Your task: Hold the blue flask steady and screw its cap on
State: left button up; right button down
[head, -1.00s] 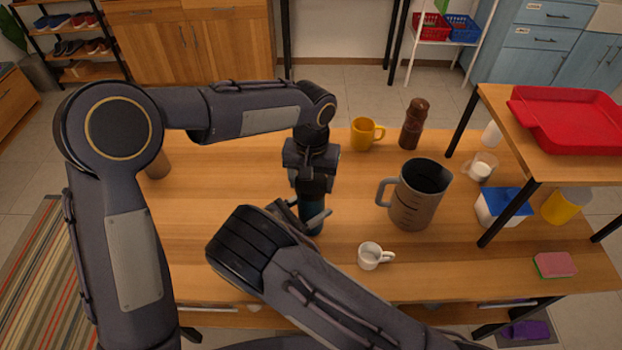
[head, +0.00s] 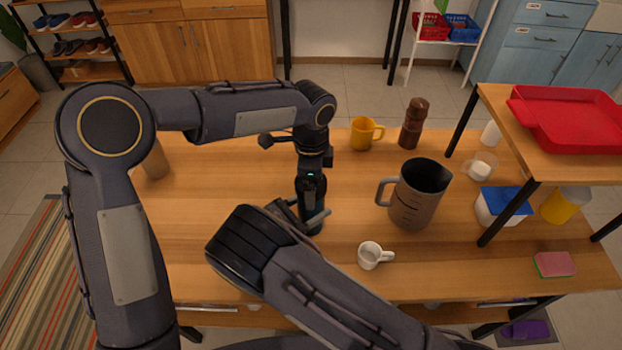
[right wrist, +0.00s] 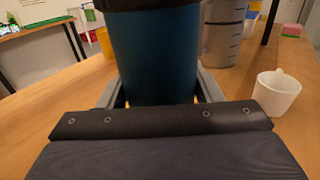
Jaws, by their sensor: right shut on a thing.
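The blue flask (right wrist: 157,58) stands upright in the right wrist view, with a black band (right wrist: 150,4) at its top edge. My right gripper (right wrist: 162,98) is shut around its lower body, one grey finger on each side. In the head view my right gripper (head: 316,222) reaches the flask from the front left. My left gripper (head: 312,188) points straight down over the flask top. It hides the cap and most of the flask in the head view. Its fingers are seen too edge-on to tell whether they are open or grip the cap.
To the right stand a grey measuring jug (head: 416,200) and a white cup (head: 370,256). A yellow mug (head: 366,133) and a brown pepper mill (head: 413,125) stand behind. A raised shelf with a red tray (head: 572,115) is at the right. The table's left part is mostly clear.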

pick_arm(q)
jog(key=shift+r, duration=2.25)
jog(key=shift+c, duration=0.5)
jog(key=shift+r+n, duration=0.25)
jog(key=shift+n, duration=0.95)
jog(key=n, duration=0.2)
jog(key=r+n, duration=0.1)
jog(key=n, duration=0.3)
jog(key=r+n, duration=0.1)
jog(key=n, duration=0.1)
jog(key=shift+r, duration=0.1)
jog(key=n, duration=0.3)
jog(key=shift+r+n, duration=0.4)
